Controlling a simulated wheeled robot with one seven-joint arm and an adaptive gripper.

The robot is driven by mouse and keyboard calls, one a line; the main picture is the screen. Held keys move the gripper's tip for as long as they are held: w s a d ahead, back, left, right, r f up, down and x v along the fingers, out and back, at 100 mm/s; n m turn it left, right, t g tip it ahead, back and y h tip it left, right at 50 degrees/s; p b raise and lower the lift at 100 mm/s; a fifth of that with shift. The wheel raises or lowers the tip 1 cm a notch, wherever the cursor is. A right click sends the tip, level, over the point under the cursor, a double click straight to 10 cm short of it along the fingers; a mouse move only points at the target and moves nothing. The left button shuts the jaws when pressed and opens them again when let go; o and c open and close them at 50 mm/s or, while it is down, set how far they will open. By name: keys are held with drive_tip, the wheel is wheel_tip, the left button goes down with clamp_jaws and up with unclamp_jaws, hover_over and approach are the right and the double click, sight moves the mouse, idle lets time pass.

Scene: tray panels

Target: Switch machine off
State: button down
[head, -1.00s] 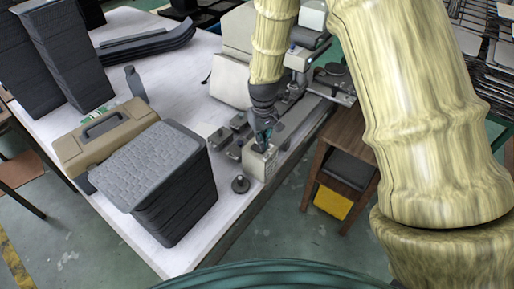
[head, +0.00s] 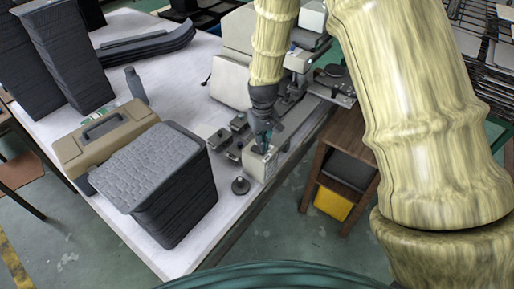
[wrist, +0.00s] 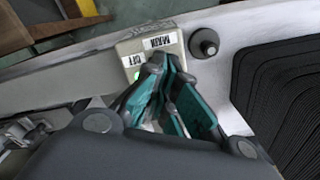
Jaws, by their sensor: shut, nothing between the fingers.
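The machine (head: 285,100) stands along the right edge of the white table. At its near end is a pale control box (head: 256,166). In the wrist view the control box (wrist: 152,48) carries a label reading MAIN and one reading OFF (wrist: 134,60), both upside down. A small green spot shows beside the OFF label, next to my fingers. My gripper (head: 264,142) is shut and empty, with its fingertips at the box's top. In the wrist view my gripper (wrist: 160,68) covers part of the box face. I cannot tell whether the fingertips touch it.
A stack of dark grey panels (head: 175,210) and a tan case (head: 100,140) stand on the table (head: 165,262) to the left. A small dark round knob-like piece (head: 240,186) stands beside the box. A wooden cabinet (head: 335,165) is to the right.

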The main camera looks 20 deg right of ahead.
drive_tip(key=shift+f+b, duration=0.5)
drive_tip(key=shift+f, duration=0.65)
idle(1.2)
drive_tip(key=shift+r, duration=0.15)
drive_tip(key=shift+r+p, duration=2.55)
drive_tip(key=shift+r, duration=0.85)
